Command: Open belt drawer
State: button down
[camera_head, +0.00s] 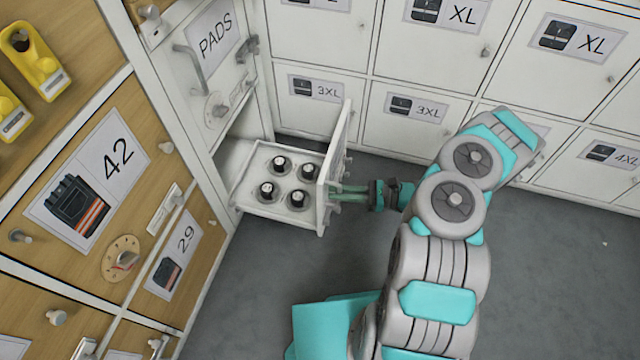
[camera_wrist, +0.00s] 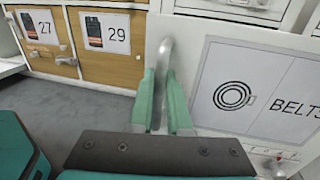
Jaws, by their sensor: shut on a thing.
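The belt drawer (camera_head: 265,207) stands pulled out from the white cabinet in the head view. Several rolled belts (camera_head: 297,198) sit upright in round holders inside it. In the wrist view its white front (camera_wrist: 215,85) carries a label with a coil drawing and the word BELTS (camera_wrist: 262,95). My gripper (camera_head: 340,194) is at the outer side of the drawer front. In the wrist view my gripper's green fingers (camera_wrist: 164,100) are shut on the grey bar handle (camera_wrist: 165,55) of the drawer, one finger on each side of it.
The PADS drawer (camera_head: 215,38) above is closed. Wooden drawers marked 42 (camera_head: 118,152) and 29 (camera_head: 186,238) are at the left. White lockers with size labels (camera_head: 415,108) line the back, close to my arm. Grey floor (camera_head: 240,300) is clear in front.

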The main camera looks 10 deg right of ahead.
jog(key=shift+v, duration=1.05)
jog(key=shift+s+a, duration=0.1)
jog(key=shift+s, duration=0.1)
jog(key=c, duration=0.9)
grip_release()
jog(key=shift+o, duration=0.2)
jog(key=v, duration=0.8)
jog(key=shift+a, duration=0.1)
